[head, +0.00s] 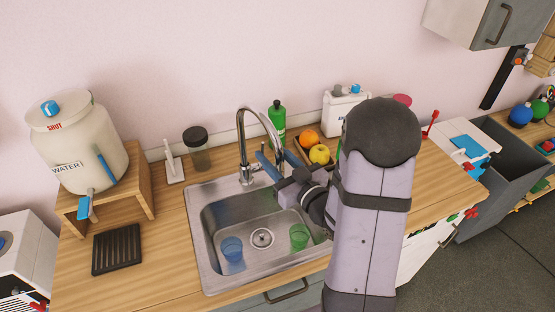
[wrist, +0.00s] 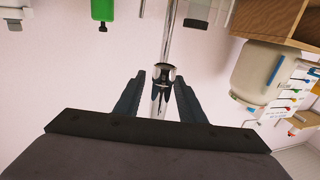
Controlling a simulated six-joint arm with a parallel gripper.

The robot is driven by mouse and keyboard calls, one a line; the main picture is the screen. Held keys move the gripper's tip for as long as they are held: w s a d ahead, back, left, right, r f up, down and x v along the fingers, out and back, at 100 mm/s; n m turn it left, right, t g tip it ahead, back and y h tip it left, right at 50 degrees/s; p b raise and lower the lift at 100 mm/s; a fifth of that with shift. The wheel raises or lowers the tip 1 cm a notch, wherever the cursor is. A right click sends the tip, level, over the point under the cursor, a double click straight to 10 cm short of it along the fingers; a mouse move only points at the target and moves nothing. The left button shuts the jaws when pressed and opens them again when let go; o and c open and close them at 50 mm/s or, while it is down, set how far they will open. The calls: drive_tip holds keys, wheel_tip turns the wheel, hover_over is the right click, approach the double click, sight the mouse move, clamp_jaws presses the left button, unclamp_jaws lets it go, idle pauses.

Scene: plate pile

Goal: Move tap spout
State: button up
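The chrome tap spout (head: 261,118) arches up behind the sink and bends over to the right, its free end near my fingers. My gripper (head: 271,166) is at the right side of the tap, with two blue-grey fingers spread. In the wrist view, which is upside down, my gripper (wrist: 159,82) is open. A shiny chrome part of the tap (wrist: 163,75) shows between the fingers, with a visible gap on either side. I cannot tell how deep between the fingers it lies.
The steel sink (head: 215,275) holds a blue cup (head: 232,249) and a green cup (head: 299,237). A green bottle (head: 277,124) and fruit tray (head: 300,150) stand behind my gripper. A dark-lidded jar (head: 197,150) stands left of the tap.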

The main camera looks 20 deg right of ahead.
sight(283, 164)
drive_tip(key=shift+s+d+r+p, duration=0.15)
drive_tip(key=shift+s+p, duration=0.1)
drive_tip(key=shift+p, duration=0.6)
drive_tip(key=p+v, duration=0.1)
drive_tip(key=p, duration=0.3)
drive_tip(key=shift+s+d+r, duration=0.1)
drive_tip(key=shift+s+r, duration=0.05)
drive_tip(key=shift+s, duration=0.2)
drive_tip(key=p+v, duration=0.3)
drive_tip(key=v, duration=0.1)
drive_tip(key=shift+s+d+f+p, duration=0.1)
drive_tip(key=shift+s+f+p, duration=0.25)
drive_tip(key=shift+s, duration=0.2)
